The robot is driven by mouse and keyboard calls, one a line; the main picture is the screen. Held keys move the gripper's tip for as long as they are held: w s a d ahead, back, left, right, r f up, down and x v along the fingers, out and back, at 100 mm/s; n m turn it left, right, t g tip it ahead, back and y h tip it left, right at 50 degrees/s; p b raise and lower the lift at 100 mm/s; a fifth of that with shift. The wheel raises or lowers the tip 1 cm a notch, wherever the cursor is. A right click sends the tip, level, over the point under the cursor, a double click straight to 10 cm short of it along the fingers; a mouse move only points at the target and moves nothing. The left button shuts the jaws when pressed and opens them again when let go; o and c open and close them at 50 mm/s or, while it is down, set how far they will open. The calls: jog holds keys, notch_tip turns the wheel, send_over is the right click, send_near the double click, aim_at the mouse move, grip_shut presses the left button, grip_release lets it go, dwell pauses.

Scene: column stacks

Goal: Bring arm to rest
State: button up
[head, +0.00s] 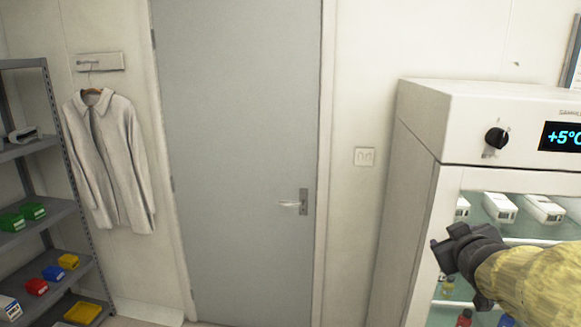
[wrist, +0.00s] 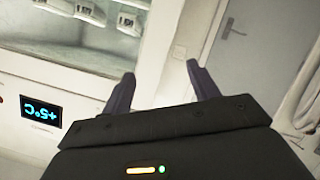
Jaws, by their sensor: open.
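My gripper (head: 440,256) shows at the lower right of the head view, dark, on the end of my yellowish arm, in front of the glass front of the white fridge (head: 418,120). In the wrist view my gripper (wrist: 160,80) has its two dark fingers spread apart with nothing between them. It is open and empty. The fridge also shows in the wrist view (wrist: 75,92), tilted, with its +5°C display upside down at the left.
A grey door (head: 240,150) with a lever handle is shut in the middle. A grey shelf rack (head: 60,215) with small coloured bins stands at the left. A white coat (head: 108,160) hangs beside it. White boxes (head: 500,208) sit inside the fridge.

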jog(key=s+a+f+m+g+y, duration=0.25)
jog(key=a+f+g, duration=0.25)
jog(key=a+f, duration=0.65)
jog(key=s+a+f+g+y, duration=0.2)
jog(key=s+a+f+g, duration=0.3)
jog(key=s+a+f, duration=0.5)
jog(key=shift+s+f, duration=0.25)
jog(key=shift+f, duration=0.6)
